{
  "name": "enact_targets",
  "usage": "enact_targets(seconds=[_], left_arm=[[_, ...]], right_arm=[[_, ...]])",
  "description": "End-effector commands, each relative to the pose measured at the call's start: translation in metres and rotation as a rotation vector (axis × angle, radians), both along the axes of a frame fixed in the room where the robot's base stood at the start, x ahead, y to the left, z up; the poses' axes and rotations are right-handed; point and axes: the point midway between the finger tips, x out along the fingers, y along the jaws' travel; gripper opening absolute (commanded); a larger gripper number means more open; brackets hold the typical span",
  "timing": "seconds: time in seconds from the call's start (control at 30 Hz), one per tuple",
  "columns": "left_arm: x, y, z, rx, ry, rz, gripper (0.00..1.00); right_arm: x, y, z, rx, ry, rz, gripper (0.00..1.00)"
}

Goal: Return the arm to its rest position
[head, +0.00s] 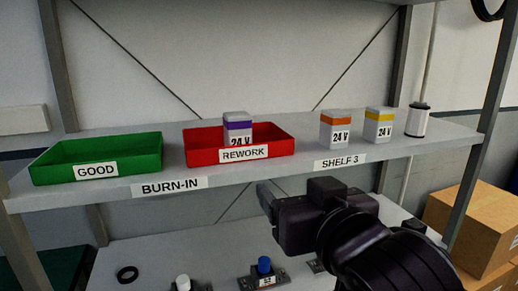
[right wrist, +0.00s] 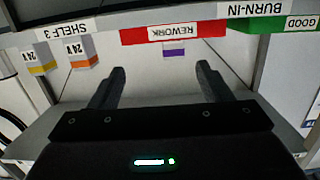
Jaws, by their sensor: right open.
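My right gripper (head: 268,193) is in front of the shelf and below its front edge, under the red REWORK bin. In the right wrist view its two fingers (right wrist: 160,85) are apart with nothing between them. The red REWORK bin (head: 198,155) holds a 24 V module with a purple band (head: 237,125). The green GOOD bin (head: 140,163) stands to its left and looks empty. Modules with an orange band (head: 336,118) and a yellow band (head: 379,116) stand upright on the shelf at right. My left gripper is not in view.
The shelf (head: 400,148) runs across the scene above a lower surface (head: 130,255). That surface carries a black ring (head: 127,274), a blue-topped part (head: 264,266) and a white-topped part (head: 183,283). A white cylinder (head: 417,120) stands at the shelf's right end. Cardboard boxes (head: 480,225) are at right.

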Motion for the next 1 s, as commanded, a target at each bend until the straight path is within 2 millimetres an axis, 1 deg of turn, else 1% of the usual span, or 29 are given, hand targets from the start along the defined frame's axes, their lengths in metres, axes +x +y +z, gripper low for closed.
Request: enact_targets(seconds=[0.03,0.17,0.27,0.37,0.4,0.47,0.5,0.57,0.6,0.7,0.8,0.9,1.0], left_arm=[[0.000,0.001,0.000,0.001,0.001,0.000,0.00],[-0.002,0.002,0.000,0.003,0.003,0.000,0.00],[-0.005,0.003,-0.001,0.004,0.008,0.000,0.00],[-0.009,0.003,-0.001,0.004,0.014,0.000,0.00],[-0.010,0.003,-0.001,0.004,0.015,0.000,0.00],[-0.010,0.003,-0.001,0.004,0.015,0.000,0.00],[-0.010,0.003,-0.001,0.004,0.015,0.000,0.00],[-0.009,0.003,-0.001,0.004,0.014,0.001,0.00],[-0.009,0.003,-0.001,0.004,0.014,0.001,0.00],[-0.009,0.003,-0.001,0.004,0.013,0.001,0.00],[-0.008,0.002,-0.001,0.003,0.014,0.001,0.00],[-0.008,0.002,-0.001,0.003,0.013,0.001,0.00],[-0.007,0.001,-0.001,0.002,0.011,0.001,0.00]], right_arm=[[0.003,-0.003,-0.011,-0.003,0.029,-0.005,0.72],[0.011,-0.012,-0.041,-0.014,0.107,-0.021,0.72],[0.016,-0.022,-0.073,-0.029,0.185,-0.036,0.72],[0.018,-0.035,-0.115,-0.051,0.290,-0.055,0.72],[0.017,-0.041,-0.137,-0.060,0.341,-0.064,0.72],[0.014,-0.052,-0.171,-0.081,0.425,-0.077,0.72],[0.009,-0.059,-0.195,-0.097,0.482,-0.085,0.72],[0.000,-0.071,-0.230,-0.121,0.568,-0.095,0.72],[-0.008,-0.078,-0.252,-0.137,0.624,-0.101,0.72],[-0.031,-0.094,-0.298,-0.175,0.744,-0.110,0.72],[-0.053,-0.107,-0.333,-0.208,0.840,-0.114,0.72],[-0.074,-0.118,-0.360,-0.235,0.920,-0.116,0.72],[-0.095,-0.127,-0.383,-0.260,0.991,-0.116,0.72]])
